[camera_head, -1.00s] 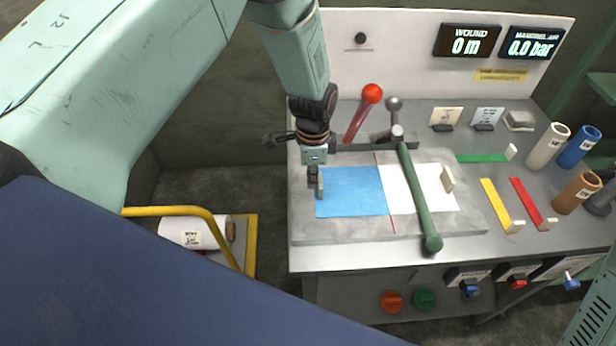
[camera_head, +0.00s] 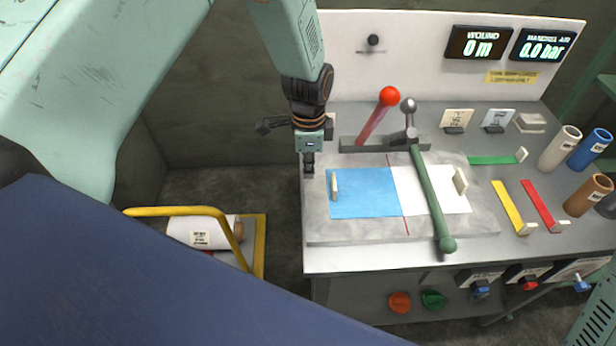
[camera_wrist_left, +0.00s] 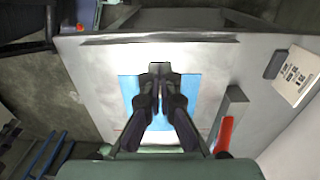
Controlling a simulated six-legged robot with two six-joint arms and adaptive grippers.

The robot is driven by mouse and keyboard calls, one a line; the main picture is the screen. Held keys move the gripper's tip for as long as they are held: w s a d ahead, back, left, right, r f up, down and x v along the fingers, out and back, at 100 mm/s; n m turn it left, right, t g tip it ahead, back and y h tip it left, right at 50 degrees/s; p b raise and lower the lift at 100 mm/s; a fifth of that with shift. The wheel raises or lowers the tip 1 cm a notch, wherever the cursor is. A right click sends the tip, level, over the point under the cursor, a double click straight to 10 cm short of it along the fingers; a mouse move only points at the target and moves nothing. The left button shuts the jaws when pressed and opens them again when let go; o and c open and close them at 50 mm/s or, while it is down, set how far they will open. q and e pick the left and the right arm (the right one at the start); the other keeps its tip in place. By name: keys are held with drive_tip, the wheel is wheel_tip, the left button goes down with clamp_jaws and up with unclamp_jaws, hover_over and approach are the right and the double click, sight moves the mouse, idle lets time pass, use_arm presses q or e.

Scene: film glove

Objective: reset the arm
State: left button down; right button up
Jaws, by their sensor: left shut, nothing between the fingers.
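My left gripper (camera_head: 308,170) points down at the left edge of the workbench, just left of the blue sheet (camera_head: 365,196). It is shut and empty. In the left wrist view its fingers (camera_wrist_left: 160,72) are together, with the blue sheet (camera_wrist_left: 128,90) behind them. The blue sheet lies on a grey plate with a small pale tab (camera_head: 334,187) standing at its left end, apart from the gripper. A white sheet (camera_head: 415,190) lies to its right, with a green arm (camera_head: 433,200) across it. My right gripper is not in view.
Coloured strips (camera_head: 507,207) and upright tubes (camera_head: 558,150) are at the right. A yellow-railed cart (camera_head: 258,245) with a white roll (camera_head: 195,232) stands left of the bench. Displays read 0 m and 0.0 bar.

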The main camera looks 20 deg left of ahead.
use_arm(q)
wheel_tip(320, 180, up, 6)
drive_tip(key=shift+f, duration=0.1)
drive_tip(key=shift+d, duration=0.1)
